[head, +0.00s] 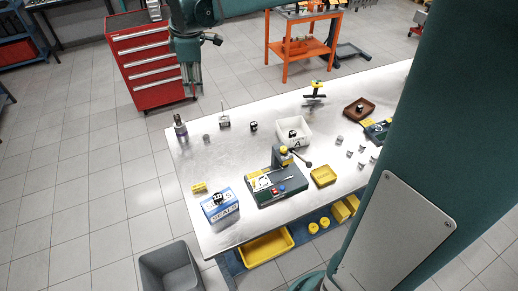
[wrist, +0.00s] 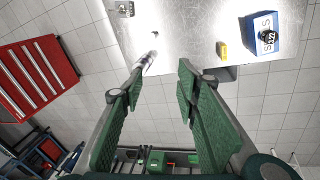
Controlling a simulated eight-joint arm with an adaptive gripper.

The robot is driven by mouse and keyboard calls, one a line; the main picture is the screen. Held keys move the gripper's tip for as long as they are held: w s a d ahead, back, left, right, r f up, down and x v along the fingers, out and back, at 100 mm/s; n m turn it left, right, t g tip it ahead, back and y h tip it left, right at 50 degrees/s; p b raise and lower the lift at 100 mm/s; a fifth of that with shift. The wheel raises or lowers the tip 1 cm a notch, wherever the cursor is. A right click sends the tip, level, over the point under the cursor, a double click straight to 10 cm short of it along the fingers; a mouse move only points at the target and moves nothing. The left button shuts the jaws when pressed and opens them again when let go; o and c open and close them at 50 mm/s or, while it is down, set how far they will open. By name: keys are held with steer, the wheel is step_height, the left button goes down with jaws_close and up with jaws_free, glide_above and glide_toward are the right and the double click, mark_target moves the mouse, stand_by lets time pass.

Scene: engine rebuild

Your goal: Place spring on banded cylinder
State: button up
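The banded cylinder (head: 180,128) stands upright at the far left corner of the table, dark with a lighter band. In the wrist view it (wrist: 151,58) shows just beyond the left fingertip. A small grey round part (head: 206,138), which looks like the spring, stands to its right, apart from it. In the wrist view this part (wrist: 155,34) shows a dark middle; its coils are too small to make out. My gripper (head: 191,90) hangs above and beyond the table's far left corner, in front of the red cabinet. In the wrist view its fingers (wrist: 162,70) are spread, empty.
A post fixture (head: 224,122) and a black-and-white item (head: 253,126) stand near the far edge. A red cabinet (head: 143,57) is behind.

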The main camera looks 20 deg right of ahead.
steer(key=s+d+r+m+t, duration=0.1)
steer(key=s+d+m, duration=0.25)
steer(key=s, duration=0.45)
steer(key=s+d+r+m+t, duration=0.15)
steer(key=s+m, duration=0.25)
steer(key=s, duration=0.4)
steer(key=s+d+f+m+t, duration=0.1)
steer(key=s+d+f+m, duration=0.1)
steer(key=s, duration=0.6)
steer(key=s+d+f+m+t, duration=0.1)
steer(key=s+f+m, duration=0.4)
steer(key=s, duration=0.3)
steer(key=shift+s+d, duration=0.3)
steer(key=shift+d, duration=0.05)
steer(key=shift+m, duration=0.25)
step_height(320, 180, down, 10)
steer(key=b, duration=0.9)
steer(key=shift+r+b, duration=0.2)
steer(key=shift+b, duration=0.2)
